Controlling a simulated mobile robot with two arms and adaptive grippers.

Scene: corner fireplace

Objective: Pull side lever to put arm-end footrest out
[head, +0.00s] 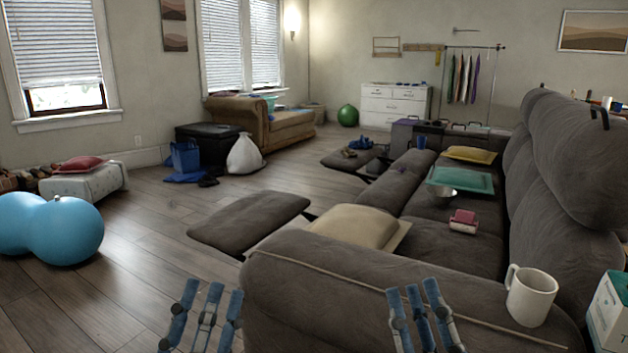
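A grey-brown reclining sofa (455,231) stands at the right, its near arm (350,285) right in front of me. The footrest at this near arm end (250,220) is out, raised flat over the floor. A far footrest (350,160) is also out. No side lever shows; the outer side of the near arm is mostly hidden. My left gripper (205,305) is open and empty, over the floor left of the near arm. My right gripper (418,308) is open and empty, in front of the near arm.
Cushions (350,226), a bowl (443,193) and a pink item (463,222) are on the seats.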

